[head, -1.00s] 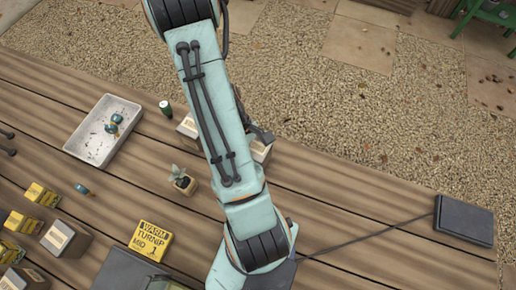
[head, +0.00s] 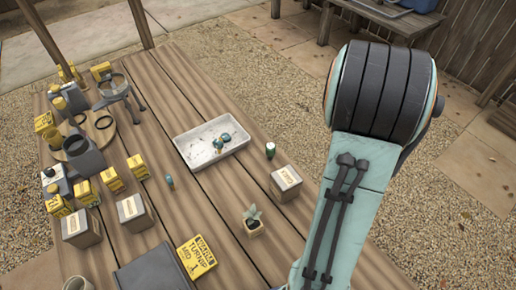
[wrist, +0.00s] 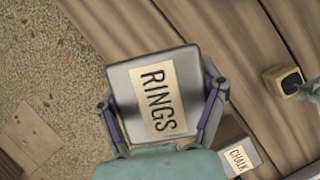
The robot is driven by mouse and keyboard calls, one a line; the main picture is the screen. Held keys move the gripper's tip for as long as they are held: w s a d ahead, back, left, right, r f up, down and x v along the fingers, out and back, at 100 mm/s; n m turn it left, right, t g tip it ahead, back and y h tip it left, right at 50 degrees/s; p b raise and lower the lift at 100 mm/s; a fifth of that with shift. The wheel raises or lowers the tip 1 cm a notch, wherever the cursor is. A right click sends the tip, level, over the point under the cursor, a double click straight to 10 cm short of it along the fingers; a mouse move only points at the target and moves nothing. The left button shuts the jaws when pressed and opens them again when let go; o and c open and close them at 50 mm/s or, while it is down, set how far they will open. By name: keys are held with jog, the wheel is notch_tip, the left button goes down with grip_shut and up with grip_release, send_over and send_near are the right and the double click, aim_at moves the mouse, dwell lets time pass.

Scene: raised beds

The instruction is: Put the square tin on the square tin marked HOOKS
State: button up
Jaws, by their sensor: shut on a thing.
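A grey square tin with a RINGS label (wrist: 155,98) is between the fingers of my gripper (wrist: 162,100) in the wrist view. The gripper is shut on its sides, and the tin appears to be above the planks. Another square tin, labelled CHALK (wrist: 238,158), shows below it; a tin like it stands in the head view (head: 286,184). Two more labelled square tins (head: 81,228) (head: 134,212) stand at the left of the table. Their labels are too small to read, so I cannot tell which is marked HOOKS. My gripper is outside the head view.
A white tray (head: 187,150) with small items lies mid-table. Yellow boxes, jars and a round board (head: 75,150) crowd the left.

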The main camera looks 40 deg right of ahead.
jog(key=m, duration=0.2)
jog(key=shift+w+d+m+t+y, duration=0.15)
jog(key=shift+m+t+y, duration=0.25)
jog(key=w+a+r+m+t+y, duration=0.15)
jog(key=w+m+t, duration=0.35)
jog(key=w+m, duration=0.85)
jog(key=w+a+r+m+t+h, duration=0.1)
jog(key=w+a+r+m+t, duration=0.15)
jog(key=w+a+m, duration=0.7)
jog(key=w+a+r+n, duration=0.2)
jog(key=w+a+r, duration=0.15)
jog(key=a, duration=0.65)
jog(key=w+a+r+n, duration=0.2)
jog(key=w+a, duration=0.3)
jog(key=a, duration=0.5)
jog(key=s+a+r+n+g, duration=0.1)
jog(key=s+a+n, duration=0.1)
jog(key=a, duration=0.5)
jog(key=s+a+r+n+g, duration=0.1)
jog(key=s+a+n, duration=0.1)
jog(key=a, duration=0.5)
send_over(70, 224)
jog(key=shift+y, duration=0.35)
notch_tip(70, 224, down, 10)
jog(key=shift+r, duration=0.1)
jog(key=shift+f, duration=1.5)
